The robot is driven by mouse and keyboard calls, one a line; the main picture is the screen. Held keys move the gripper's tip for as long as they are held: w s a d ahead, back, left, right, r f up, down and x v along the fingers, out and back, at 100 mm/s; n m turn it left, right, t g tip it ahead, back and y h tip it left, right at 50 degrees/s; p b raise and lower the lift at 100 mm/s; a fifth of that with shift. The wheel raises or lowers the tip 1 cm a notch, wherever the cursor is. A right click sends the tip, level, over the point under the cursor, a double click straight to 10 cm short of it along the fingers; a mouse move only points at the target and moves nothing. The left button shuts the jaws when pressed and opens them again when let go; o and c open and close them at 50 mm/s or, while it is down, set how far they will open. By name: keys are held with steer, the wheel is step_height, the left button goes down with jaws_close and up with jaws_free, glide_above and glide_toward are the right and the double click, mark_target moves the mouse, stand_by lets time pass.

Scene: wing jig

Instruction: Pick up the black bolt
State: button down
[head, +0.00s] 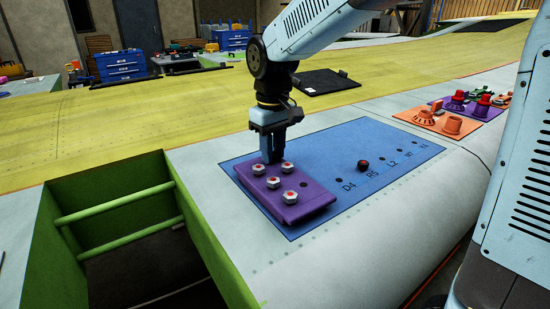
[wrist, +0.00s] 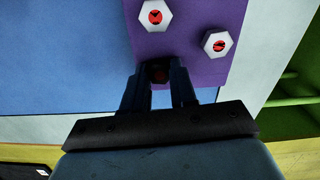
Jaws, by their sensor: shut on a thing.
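My gripper (head: 271,158) reaches down to the far edge of the purple block (head: 314,205). In the wrist view my gripper (wrist: 160,82) is shut on a black bolt (wrist: 159,73) with a dark red top, at the block's edge. The fingers hide this bolt in the head view. I cannot tell whether it is seated or lifted. Another dark bolt with a red top (head: 363,165) stands in the blue mat, right of the block.
Several silver bolts with red tops (head: 289,196) stand on the purple block, close to my fingers. The blue mat (head: 325,150) has a row of labelled holes. An orange mat (head: 440,125) with orange parts lies at the right. An open green-framed bay (head: 110,200) drops away at the left.

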steer(key=shift+r, duration=0.15)
steer(key=shift+r, duration=0.3)
step_height(320, 180, up, 2)
steer(key=shift+r, duration=0.25)
steer(key=s+d+r, duration=0.8)
steer(key=s+r, duration=0.1)
steer(key=s, duration=0.2)
steer(key=shift+d+r, duration=0.35)
